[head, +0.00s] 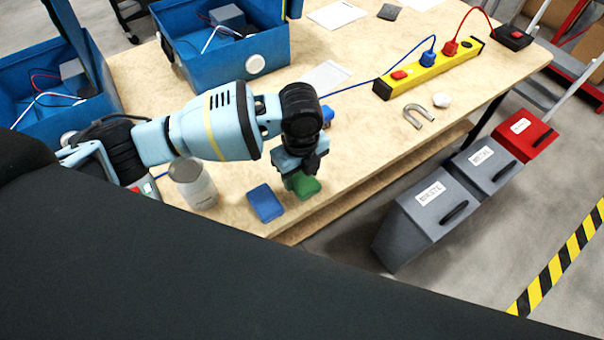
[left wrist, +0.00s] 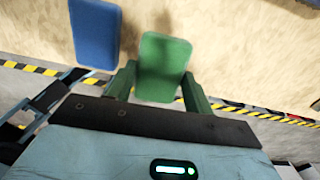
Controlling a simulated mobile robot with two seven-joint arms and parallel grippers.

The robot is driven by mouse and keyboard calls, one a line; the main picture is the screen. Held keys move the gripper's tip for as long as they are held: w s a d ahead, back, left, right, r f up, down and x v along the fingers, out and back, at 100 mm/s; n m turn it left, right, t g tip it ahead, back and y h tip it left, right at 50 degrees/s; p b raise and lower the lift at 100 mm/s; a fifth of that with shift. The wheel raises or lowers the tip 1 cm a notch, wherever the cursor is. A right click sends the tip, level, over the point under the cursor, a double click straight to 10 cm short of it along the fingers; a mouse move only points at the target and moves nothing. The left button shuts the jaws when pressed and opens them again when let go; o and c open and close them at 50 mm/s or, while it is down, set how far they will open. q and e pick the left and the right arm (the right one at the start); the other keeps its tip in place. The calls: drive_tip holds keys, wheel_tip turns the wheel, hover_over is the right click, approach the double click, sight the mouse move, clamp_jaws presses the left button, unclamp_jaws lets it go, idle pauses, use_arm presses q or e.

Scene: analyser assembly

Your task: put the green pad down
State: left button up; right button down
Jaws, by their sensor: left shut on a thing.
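The green pad (head: 305,186) is under my left gripper (head: 301,172) near the front edge of the wooden table. In the left wrist view the green pad (left wrist: 162,66) sits between the two fingers of my left gripper (left wrist: 158,82), which is shut on it. A shadow shows on the table beside the pad in that view; I cannot tell whether the pad touches the tabletop. A blue pad (head: 266,203) lies flat on the table just left of the green pad, and it also shows in the left wrist view (left wrist: 95,34). My right gripper is not in view.
A metal can (head: 194,186) stands left of the blue pad. Blue bins (head: 225,62) stand at the back left. A yellow power strip (head: 430,70), a horseshoe magnet (head: 418,116) and a white piece (head: 441,100) lie to the right. Waste bins (head: 432,215) stand beyond the table edge.

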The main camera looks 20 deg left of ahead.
sight(302, 178)
use_arm(q)
drive_tip(key=shift+w+a+f, duration=0.1)
drive_tip(key=shift+w+f, duration=0.65)
drive_tip(key=shift+f, duration=0.8)
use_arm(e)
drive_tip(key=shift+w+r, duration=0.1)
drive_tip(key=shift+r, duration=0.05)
use_arm(q)
drive_tip(key=o, duration=0.9)
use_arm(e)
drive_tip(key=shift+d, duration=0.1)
use_arm(q)
drive_tip(key=shift+f, duration=0.35)
wheel_tip(302, 178, up, 8)
drive_tip(key=shift+w, duration=0.15)
